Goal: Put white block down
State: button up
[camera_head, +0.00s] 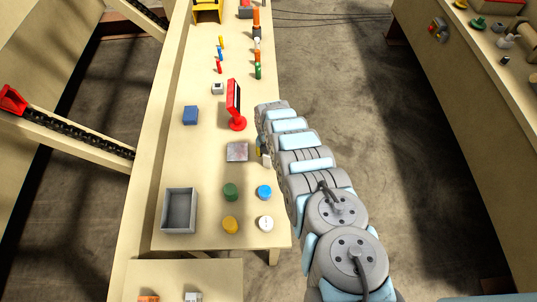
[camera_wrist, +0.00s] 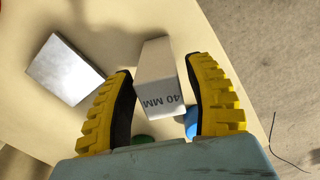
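The white block (camera_wrist: 156,75), with "40 MM" printed on its near end, is between the two yellow fingers of my gripper (camera_wrist: 163,62) in the wrist view. Gaps show beside it, clearest on the right, so the gripper looks open around it. In the head view the white block (camera_head: 266,160) is a small pale shape beside my gripper (camera_head: 259,147), near the table's right edge. Whether its far end rests on the table is hard to tell. A flat grey metal plate (camera_head: 237,152) lies just left of it; the plate also shows in the wrist view (camera_wrist: 65,70).
Green (camera_head: 230,191), blue (camera_head: 264,192), orange (camera_head: 230,224) and white (camera_head: 265,223) round pieces stand in front of the block. A grey open bin (camera_head: 179,211) is at the left. A red stand (camera_head: 236,105) rises behind the plate. Bare table (camera_head: 205,165) lies left of the plate.

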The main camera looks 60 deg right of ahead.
jog(key=shift+r, duration=0.2)
jog(key=shift+r, duration=3.6)
jog(key=shift+r+b, duration=0.55)
jog(key=shift+r, duration=1.75)
